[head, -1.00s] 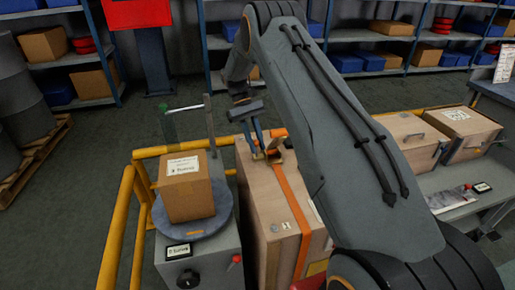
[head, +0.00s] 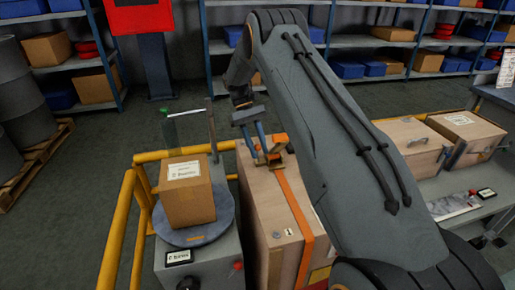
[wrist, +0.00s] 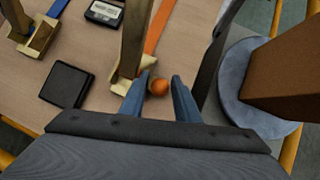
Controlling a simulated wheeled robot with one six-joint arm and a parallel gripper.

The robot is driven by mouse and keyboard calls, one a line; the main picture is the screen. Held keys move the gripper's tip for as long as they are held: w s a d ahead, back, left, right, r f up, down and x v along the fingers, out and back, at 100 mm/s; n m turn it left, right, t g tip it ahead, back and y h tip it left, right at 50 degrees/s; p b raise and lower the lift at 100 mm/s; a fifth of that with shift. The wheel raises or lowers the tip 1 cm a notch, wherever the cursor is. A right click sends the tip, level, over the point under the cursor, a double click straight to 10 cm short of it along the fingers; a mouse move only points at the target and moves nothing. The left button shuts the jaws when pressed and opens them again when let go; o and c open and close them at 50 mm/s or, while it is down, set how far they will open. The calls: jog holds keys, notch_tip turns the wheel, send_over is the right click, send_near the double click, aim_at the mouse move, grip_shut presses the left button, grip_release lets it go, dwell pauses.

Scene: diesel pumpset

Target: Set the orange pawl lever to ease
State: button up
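The orange pawl lever shows in the wrist view as a round orange knob (wrist: 159,87) beside a brass-coloured bracket (wrist: 125,78). The bracket sits on the wooden crate top along the orange strap (wrist: 158,28). My gripper (wrist: 159,93) is open, with one blue finger on each side of the knob. The fingers look close to the knob, but I cannot tell whether they touch it. In the head view, my gripper (head: 258,146) is low over the far part of the crate top (head: 257,190), at the strap fittings. The lever's shaft is hidden.
A cardboard box (head: 187,195) stands on a round grey turntable (head: 210,232) left of the crate. Yellow rails (head: 125,225) border this area. On the crate top are a black square pad (wrist: 66,84) and a small display (wrist: 104,12).

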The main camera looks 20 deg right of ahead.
jog(key=b+v, duration=0.2)
jog(key=v, duration=0.5)
jog(key=shift+w+r, duration=0.2)
jog(key=shift+r, duration=0.1)
jog(key=shift+a, duration=0.1)
